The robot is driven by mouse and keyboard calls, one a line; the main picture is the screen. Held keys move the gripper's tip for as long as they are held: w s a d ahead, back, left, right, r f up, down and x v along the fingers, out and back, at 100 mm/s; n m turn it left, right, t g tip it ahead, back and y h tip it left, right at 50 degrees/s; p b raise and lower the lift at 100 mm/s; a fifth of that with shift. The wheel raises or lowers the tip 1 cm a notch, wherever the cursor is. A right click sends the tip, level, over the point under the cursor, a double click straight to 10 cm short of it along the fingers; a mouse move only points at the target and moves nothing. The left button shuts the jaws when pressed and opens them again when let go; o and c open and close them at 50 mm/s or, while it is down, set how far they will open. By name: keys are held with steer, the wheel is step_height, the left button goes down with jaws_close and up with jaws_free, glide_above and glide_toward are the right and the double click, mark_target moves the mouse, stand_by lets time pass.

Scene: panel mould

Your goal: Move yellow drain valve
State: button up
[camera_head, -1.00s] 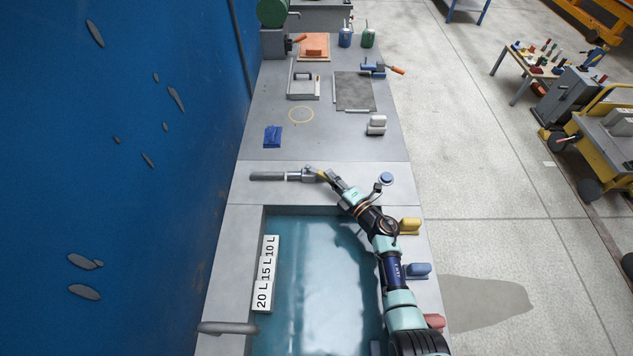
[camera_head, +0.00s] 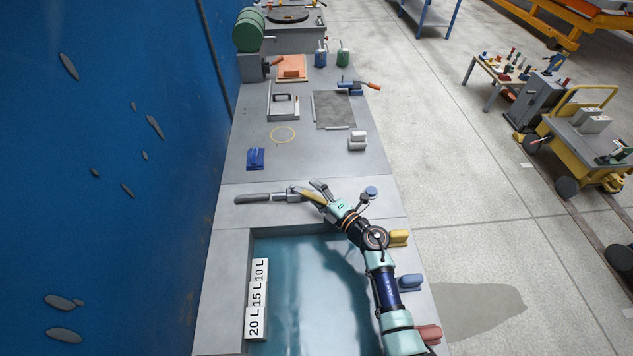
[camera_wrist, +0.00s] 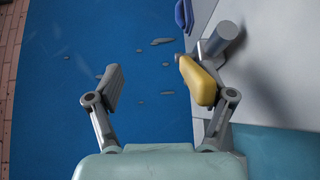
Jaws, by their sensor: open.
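A yellow lever handle (camera_head: 313,196) sits on a grey valve body (camera_head: 293,193) at the end of a grey pipe (camera_head: 258,197), on the ledge behind the water basin. My gripper (camera_head: 324,190) is at this handle, with its fingers spread. In the wrist view my gripper (camera_wrist: 157,85) is open wide; the yellow handle (camera_wrist: 198,82) lies at the right finger and covers much of it. I cannot tell whether they touch. The left finger stands apart, and nothing lies between it and the handle.
The basin (camera_head: 310,285) of blue water has a litre scale on its left wall. Yellow (camera_head: 399,237), blue (camera_head: 411,282) and red (camera_head: 428,334) blocks line its right edge, close to my arm. A blue wall (camera_head: 90,180) rises at left. A blue tool (camera_head: 255,158) lies on the bench.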

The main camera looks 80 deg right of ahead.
mark_target(316, 195)
steer(key=o, duration=0.4)
steer(key=shift+h, duration=0.3)
steer(key=r, duration=0.5)
steer(key=d+r, duration=0.1)
steer(key=r, duration=0.2)
steer(key=shift+w, duration=0.15)
steer(key=shift+c, duration=0.2)
steer(key=shift+m+g+y, duration=0.3)
steer(key=shift+y, duration=0.1)
steer(key=f, duration=0.6)
steer(key=shift+a, duration=0.25)
steer(key=shift+c, duration=0.3)
steer(key=shift+s+a+p, duration=0.25)
steer(key=shift+s+p, duration=0.15)
steer(key=shift+p, duration=0.15)
steer(key=shift+c, duration=1)
steer(key=shift+f+p+v, duration=0.2)
steer(key=shift+p+v, duration=0.95)
steer(key=shift+v, duration=1.4)
steer(key=shift+c, duration=0.9)
steer(key=shift+s+a+f, duration=0.1)
steer(key=shift+s+a, duration=0.2)
steer(key=shift+a, duration=0.1)
steer(key=shift+c, duration=0.9)
steer(key=shift+s+a+f+p, duration=0.25)
steer(key=shift+s+a, duration=0.1)
steer(key=shift+a, duration=0.15)
steer(key=shift+s+a+f+p, duration=0.2)
steer(key=shift+s+a, duration=0.15)
steer(key=shift+a, duration=0.15)
